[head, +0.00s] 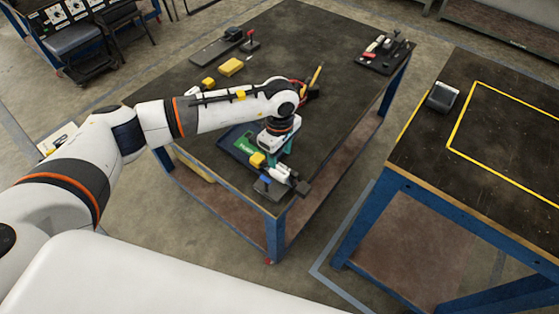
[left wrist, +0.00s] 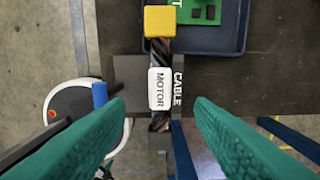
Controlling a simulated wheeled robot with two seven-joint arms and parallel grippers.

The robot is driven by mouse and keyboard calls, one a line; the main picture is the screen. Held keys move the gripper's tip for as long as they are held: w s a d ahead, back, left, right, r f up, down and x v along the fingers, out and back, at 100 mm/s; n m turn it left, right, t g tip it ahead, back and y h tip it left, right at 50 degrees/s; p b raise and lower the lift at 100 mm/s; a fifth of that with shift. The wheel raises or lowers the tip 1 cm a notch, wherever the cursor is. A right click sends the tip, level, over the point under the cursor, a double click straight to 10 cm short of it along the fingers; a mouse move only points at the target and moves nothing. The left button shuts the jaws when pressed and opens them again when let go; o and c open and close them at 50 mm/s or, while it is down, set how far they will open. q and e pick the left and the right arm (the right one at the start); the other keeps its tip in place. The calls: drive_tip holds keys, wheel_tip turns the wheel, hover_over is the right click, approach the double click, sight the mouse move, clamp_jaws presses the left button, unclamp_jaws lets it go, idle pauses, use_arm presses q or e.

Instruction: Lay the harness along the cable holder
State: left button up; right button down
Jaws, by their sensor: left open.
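The harness is a dark braided cable with a yellow connector (left wrist: 158,22) at its far end and a white MOTOR label (left wrist: 159,90) around its middle. The yellow connector also shows in the head view (head: 257,159). The dark grey cable holder (left wrist: 128,72), marked CABLE, lies under the harness near the table corner; in the head view its block (head: 268,189) shows at the edge. I cannot tell whether the cable is seated in it. My left gripper (left wrist: 160,112) is open, its green fingers on either side of the cable and apart from it. My right gripper is out of view.
A blue tray (left wrist: 200,40) with a green circuit board (left wrist: 202,10) lies beside the harness. Yellow blocks (head: 231,67) and small tools lie farther back on the dark table (head: 310,40). A second table (head: 480,180) stands to the right across a gap.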

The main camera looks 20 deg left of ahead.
use_arm(q)
wheel_tip(320, 180, up, 8)
drive_tip(key=shift+b, duration=0.3)
drive_tip(key=shift+f, duration=0.1)
